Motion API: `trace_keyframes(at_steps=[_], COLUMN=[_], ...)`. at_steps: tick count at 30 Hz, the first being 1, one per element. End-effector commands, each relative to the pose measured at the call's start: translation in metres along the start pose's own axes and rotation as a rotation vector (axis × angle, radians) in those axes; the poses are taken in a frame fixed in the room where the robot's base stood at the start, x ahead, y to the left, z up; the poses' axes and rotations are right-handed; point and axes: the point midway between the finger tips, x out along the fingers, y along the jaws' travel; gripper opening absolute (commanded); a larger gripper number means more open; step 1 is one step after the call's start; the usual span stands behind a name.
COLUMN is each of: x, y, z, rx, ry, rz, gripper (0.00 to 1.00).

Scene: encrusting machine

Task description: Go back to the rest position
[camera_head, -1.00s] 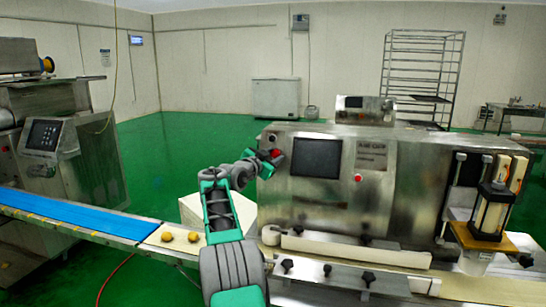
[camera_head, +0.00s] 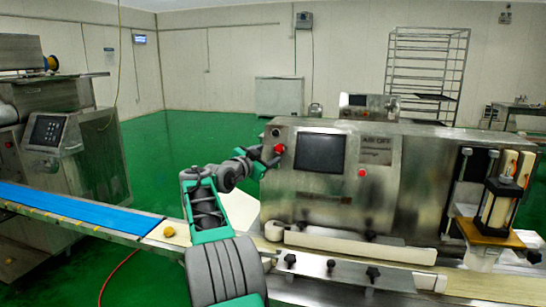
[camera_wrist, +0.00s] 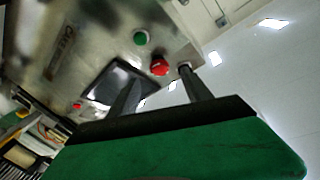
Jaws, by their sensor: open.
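My gripper (camera_head: 270,160) is at the upper left corner of the steel encrusting machine (camera_head: 425,185), close to a red button (camera_head: 279,148). In the wrist view the two dark fingers of my gripper (camera_wrist: 158,76) stand apart with nothing between them. The red button (camera_wrist: 160,66) shows between and beyond the fingertips, with a green button (camera_wrist: 141,38) beside it. Whether a finger touches the machine cannot be told. The machine's dark screen (camera_head: 320,153) is right of my gripper.
A blue conveyor belt (camera_head: 75,210) runs in from the left, with a yellow ball (camera_head: 169,231) near its end. Another steel machine (camera_head: 50,150) stands at far left. A rack (camera_head: 428,75) stands behind. Green floor (camera_head: 190,130) is open between the machines.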

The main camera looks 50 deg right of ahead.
Motion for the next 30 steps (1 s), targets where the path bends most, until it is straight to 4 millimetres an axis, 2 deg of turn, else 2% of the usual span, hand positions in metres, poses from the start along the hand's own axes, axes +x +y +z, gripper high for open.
trace_keyframes(at_steps=[4,14,17,20,23,24,26,27,29,30], x=[-0.010,-0.010,-0.024,-0.068,-0.144,-0.178,-0.229,-0.262,-0.312,-0.344], y=[0.001,0.000,-0.011,-0.036,-0.055,-0.056,-0.052,-0.045,-0.030,-0.017], z=[0.000,0.000,0.004,0.020,0.051,0.064,0.081,0.091,0.105,0.112], rx=[0.000,0.000,-0.022,-0.099,-0.238,-0.302,-0.399,-0.464,-0.566,-0.633], ry=[0.001,-0.001,-0.052,-0.202,-0.419,-0.506,-0.625,-0.698,-0.802,-0.865], rz=[0.001,0.001,-0.022,-0.091,-0.200,-0.249,-0.319,-0.369,-0.442,-0.491], gripper=[0.57,0.57,0.57,0.57,0.57,0.57,0.57,0.57,0.57,0.57])
